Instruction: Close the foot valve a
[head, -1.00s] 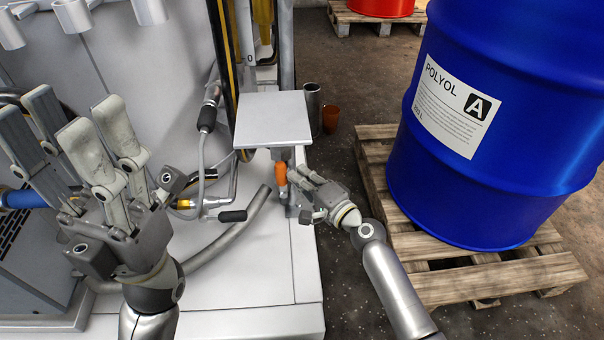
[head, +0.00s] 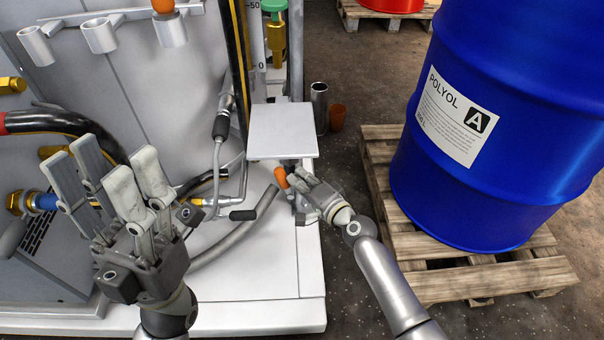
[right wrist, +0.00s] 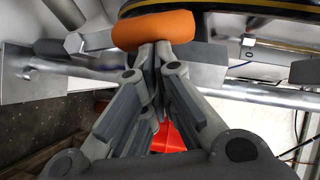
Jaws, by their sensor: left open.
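The valve's orange handle (head: 281,177) sits low under the front edge of a square grey plate (head: 283,131) and leans to the left in the head view. It also shows at the top of the right wrist view (right wrist: 153,30). My right gripper (head: 296,181) is at the handle's right side. In the right wrist view its fingers (right wrist: 162,55) come together with their tips right at the handle, apparently touching it; nothing shows between them. The valve body is mostly hidden by the plate and gripper. My left gripper (head: 108,175) is open and empty, fingers up, in front of the machine.
A blue drum (head: 490,130) stands on a wooden pallet (head: 470,280) at right. A grey hose (head: 240,235) and a black-gripped lever (head: 243,215) lie left of the valve. A metal cup (head: 319,100) and an orange cup (head: 338,117) stand behind the plate.

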